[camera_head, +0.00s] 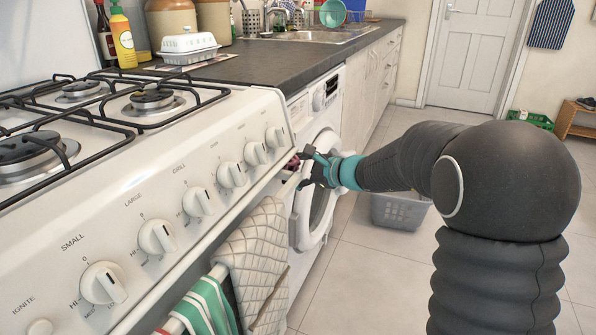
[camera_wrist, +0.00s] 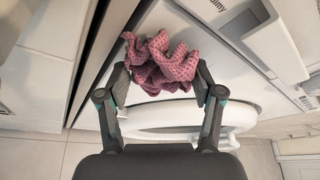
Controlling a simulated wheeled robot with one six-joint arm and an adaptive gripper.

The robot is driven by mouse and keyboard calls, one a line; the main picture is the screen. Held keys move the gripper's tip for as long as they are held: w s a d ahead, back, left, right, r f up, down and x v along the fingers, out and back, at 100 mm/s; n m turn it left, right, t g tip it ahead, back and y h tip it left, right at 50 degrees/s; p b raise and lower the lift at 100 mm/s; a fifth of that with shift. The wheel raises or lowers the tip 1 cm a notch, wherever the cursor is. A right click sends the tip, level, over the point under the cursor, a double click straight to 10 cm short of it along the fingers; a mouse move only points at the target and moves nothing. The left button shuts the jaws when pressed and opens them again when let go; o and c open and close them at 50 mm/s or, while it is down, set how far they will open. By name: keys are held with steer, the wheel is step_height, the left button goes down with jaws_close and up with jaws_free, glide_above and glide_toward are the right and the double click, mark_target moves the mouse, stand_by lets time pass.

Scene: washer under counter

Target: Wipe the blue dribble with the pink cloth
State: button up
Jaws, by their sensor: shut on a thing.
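The pink cloth (camera_wrist: 160,62) is a crumpled, textured bundle between the fingertips of my gripper (camera_wrist: 161,82) in the wrist view. My gripper is shut on it. In the head view, my gripper (camera_head: 306,168) is at the front of the washing machine (camera_head: 327,125), just past the cooker's corner, and a small part of the cloth (camera_head: 292,162) shows at its tip. In the wrist view, the cloth is in front of the washer's white front (camera_wrist: 215,65), above the round door in the picture; I cannot tell whether it touches. I cannot make out the blue dribble in either view.
The cooker (camera_head: 180,200) with its knobs stands close on the left of my gripper. Oven mitts (camera_head: 255,250) and a striped towel (camera_head: 205,305) hang on its rail. A grey basket (camera_head: 400,211) stands on the floor behind my arm. Tiled floor (camera_head: 370,280) is clear in front.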

steer(key=shift+a, duration=0.25)
steer(key=shift+w, duration=0.15)
steer(key=shift+w+d, duration=0.35)
steer(key=shift+w, duration=0.4)
steer(key=shift+w+d, duration=0.35)
steer(key=shift+w, duration=0.35)
steer(key=w, duration=0.1)
steer(key=w+d, duration=0.1)
steer(key=w, duration=0.1)
steer(key=shift+w, duration=0.15)
steer(key=shift+f, duration=0.1)
